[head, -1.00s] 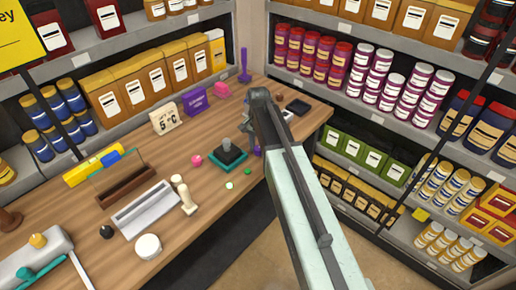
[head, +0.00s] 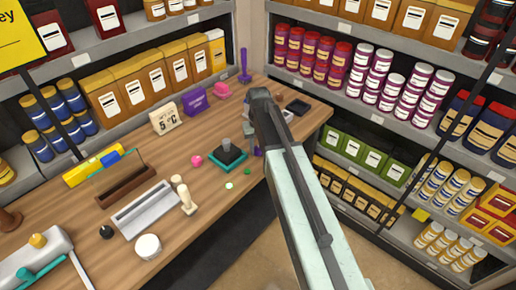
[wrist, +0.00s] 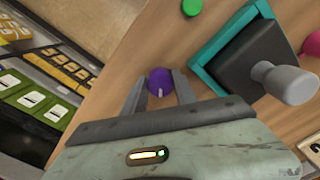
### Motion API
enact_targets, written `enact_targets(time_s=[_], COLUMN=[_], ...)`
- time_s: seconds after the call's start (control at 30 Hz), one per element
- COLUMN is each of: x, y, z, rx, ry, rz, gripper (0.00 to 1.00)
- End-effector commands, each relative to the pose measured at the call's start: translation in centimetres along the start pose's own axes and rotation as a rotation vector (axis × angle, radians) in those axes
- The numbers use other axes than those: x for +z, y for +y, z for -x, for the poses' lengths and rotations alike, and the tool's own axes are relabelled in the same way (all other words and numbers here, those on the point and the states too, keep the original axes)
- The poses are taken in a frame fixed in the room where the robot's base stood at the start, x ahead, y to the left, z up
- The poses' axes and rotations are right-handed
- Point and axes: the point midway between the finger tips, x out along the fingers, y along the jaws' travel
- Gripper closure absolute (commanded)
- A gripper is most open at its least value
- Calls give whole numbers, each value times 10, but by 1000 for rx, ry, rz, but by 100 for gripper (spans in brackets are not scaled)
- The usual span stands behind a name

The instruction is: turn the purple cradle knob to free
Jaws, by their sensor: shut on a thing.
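The purple knob (wrist: 161,81) is a small round knob with a pale mark on its lower side in the wrist view. It sits between the two fingers of my gripper (wrist: 158,85), which is shut on it. In the head view only a small purple part (head: 257,151) shows beside my arm, near the table's right edge. My gripper (head: 250,133) is mostly hidden behind my arm there. The cradle itself cannot be made out.
A dark block with a grey post on a teal base (wrist: 232,65) stands close to the right of my gripper in the wrist view. A green disc (wrist: 191,6) and a pink knob (wrist: 312,44) lie nearby. The table's edge is just left of the purple knob.

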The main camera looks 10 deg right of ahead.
Motion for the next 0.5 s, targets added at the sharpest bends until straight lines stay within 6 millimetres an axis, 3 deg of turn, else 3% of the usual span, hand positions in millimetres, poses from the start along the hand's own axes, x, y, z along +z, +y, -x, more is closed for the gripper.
enact_targets(time_s=[0.5], x=[0], y=[1], z=[0], rx=[0], ry=[0], rz=[483], gripper=[100])
